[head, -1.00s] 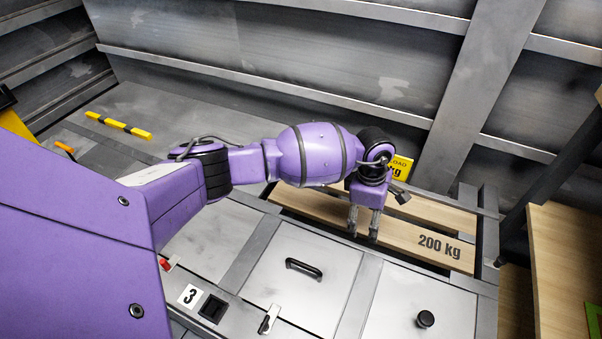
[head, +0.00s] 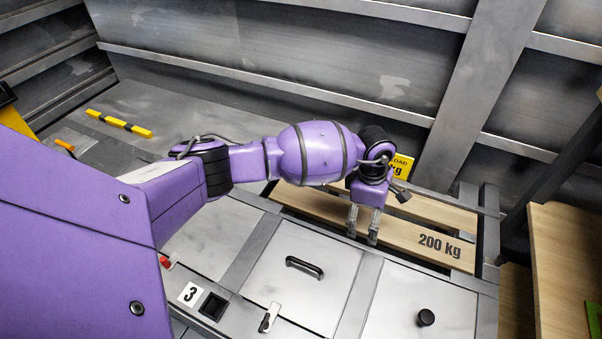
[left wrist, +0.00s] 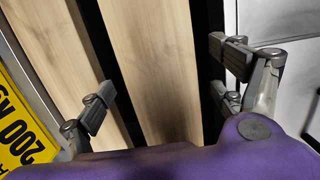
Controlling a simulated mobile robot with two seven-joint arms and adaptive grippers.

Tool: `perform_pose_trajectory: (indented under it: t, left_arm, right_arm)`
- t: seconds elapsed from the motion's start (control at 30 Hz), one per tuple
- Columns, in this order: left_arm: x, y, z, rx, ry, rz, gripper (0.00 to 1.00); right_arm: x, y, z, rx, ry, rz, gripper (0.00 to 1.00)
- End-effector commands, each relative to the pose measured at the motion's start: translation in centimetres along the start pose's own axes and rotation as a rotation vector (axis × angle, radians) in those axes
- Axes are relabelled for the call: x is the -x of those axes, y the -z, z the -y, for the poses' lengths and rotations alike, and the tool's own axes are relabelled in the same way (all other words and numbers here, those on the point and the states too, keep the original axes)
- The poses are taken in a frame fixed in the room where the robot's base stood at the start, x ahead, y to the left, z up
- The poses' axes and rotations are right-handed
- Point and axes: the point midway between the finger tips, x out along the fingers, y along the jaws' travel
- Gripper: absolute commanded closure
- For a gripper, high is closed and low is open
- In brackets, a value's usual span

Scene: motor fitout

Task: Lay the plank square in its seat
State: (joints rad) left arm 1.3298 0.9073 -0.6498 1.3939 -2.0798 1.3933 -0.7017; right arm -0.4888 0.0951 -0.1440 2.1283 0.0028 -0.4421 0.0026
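The plank printed "200 kg" (head: 425,246) is a long pale wooden board lying in the recess of the metal deck. A second pale plank (head: 440,214) lies behind it, with a dark gap between them. My left gripper (head: 362,236) is over the printed plank, left of its lettering. In the left wrist view the gripper's fingers (left wrist: 160,82) are spread apart over one plank (left wrist: 158,50), one finger towards each long edge, with visible space beside it. Whether they reach below its top face I cannot tell. My right gripper is not in view.
A yellow load sign (head: 402,166) stands behind the planks. Metal lids, one with a black handle (head: 304,267) and one with a black knob (head: 426,318), lie in front. A ribbed metal wall rises behind, with a slanted beam (head: 455,110). A wooden surface (head: 565,270) is at right.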

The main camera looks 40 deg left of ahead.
Motion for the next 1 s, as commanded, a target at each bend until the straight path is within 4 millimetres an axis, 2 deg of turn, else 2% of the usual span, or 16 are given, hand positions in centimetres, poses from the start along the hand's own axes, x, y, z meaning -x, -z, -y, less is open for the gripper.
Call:
perform_pose_trajectory:
  t: [0.23, 0.33, 0.8, 1.0]
  left_arm:
    - [0.2, -0.1, -0.1, -0.001, -0.002, 0.0, 0.13]
    - [1.1, -0.1, -0.2, -0.002, -0.004, 0.001, 0.13]
    - [10.2, -0.1, -0.2, -0.002, -0.006, 0.001, 0.13]
    - [12.0, -0.1, -0.1, -0.002, -0.004, 0.001, 0.13]
  right_arm:
    - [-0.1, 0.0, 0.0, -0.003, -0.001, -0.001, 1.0]
    - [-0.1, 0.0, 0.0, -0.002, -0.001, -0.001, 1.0]
    - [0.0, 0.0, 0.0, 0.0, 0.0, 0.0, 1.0]
    - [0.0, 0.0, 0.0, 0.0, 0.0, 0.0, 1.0]
